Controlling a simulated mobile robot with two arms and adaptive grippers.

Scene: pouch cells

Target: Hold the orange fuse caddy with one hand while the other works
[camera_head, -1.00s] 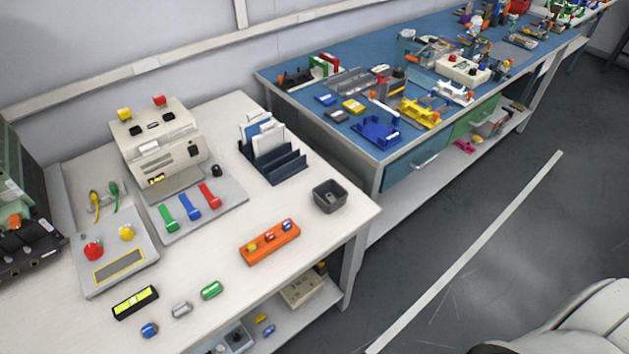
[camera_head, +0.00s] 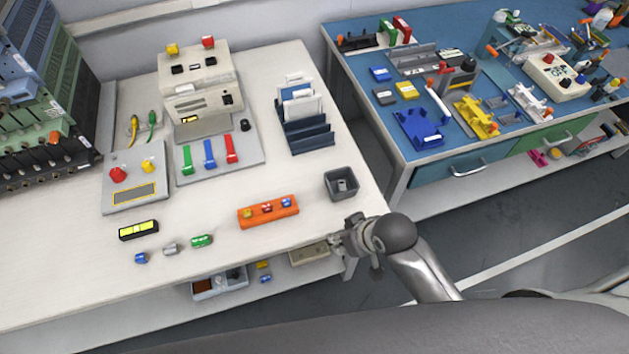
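The orange fuse caddy (camera_head: 268,214) lies near the front edge of the white table in the head view. It holds a yellow, a red and a blue capped fuse in a row. My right gripper (camera_head: 343,240) is at the table's front right corner, to the right of the caddy and apart from it. Its fingers are small and partly merged with the wrist, so I cannot tell whether they are open or shut. My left gripper is not in view.
A dark grey square bin (camera_head: 341,184) stands just beyond my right gripper. Loose green (camera_head: 202,241), silver (camera_head: 171,249) and blue (camera_head: 141,257) cylinders lie left of the caddy. A dark slotted rack (camera_head: 306,135) and a cream tester (camera_head: 199,85) stand behind. The table between is clear.

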